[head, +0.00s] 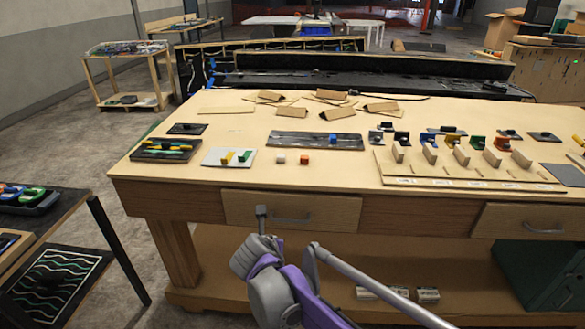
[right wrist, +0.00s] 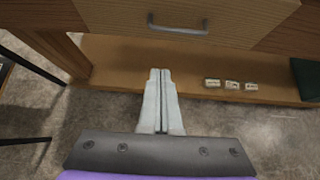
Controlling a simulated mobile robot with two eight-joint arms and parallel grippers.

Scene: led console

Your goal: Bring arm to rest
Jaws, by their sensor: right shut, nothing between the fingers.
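My right arm, purple and grey, comes in from the bottom of the head view. Its gripper (head: 261,211) is in front of the workbench's left drawer (head: 315,211). In the right wrist view, the two pale fingers of my right gripper (right wrist: 160,72) lie together, shut and empty. They are below the drawer handle (right wrist: 178,30) in that picture and appear apart from it. My left gripper is not in view.
The wooden workbench (head: 230,178) fills the middle, with blocks, trays and console parts on top. Its lower shelf (right wrist: 120,58) holds several small pale boxes. A dark side table (head: 75,225) stands at the left. Floor is clear between them.

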